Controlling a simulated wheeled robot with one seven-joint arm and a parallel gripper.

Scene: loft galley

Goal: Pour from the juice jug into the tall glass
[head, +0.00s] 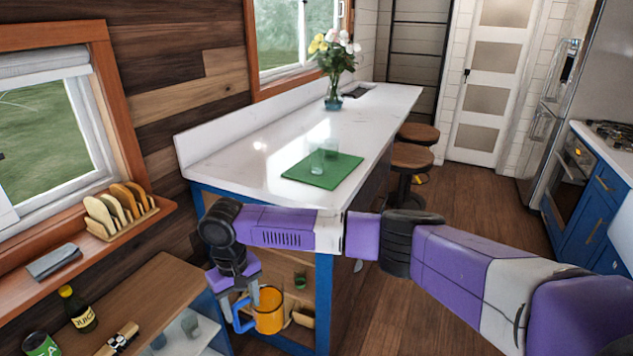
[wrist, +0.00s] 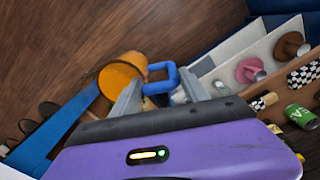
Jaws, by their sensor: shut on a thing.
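The juice jug (head: 269,312) is orange with a blue handle (head: 237,316). In the head view it hangs roughly upright, below counter height, in front of the blue counter's open end shelves. My gripper (head: 256,296) points down and is shut on the jug. In the wrist view the orange jug (wrist: 122,74) and blue handle (wrist: 162,72) show between and beyond the fingers (wrist: 160,92). Two clear glasses stand on a green mat (head: 338,176) on the white counter: a nearer one, apparently the tall glass (head: 317,162), and another (head: 331,147) just behind.
The white counter (head: 260,180) is mostly clear, with a flower vase (head: 333,98) toward its far end. A plate rack (head: 122,212) sits on the window sill. A low wooden shelf (head: 150,300) holds a bottle (head: 78,310) and a green can (head: 40,345). Stools (head: 411,158) stand right.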

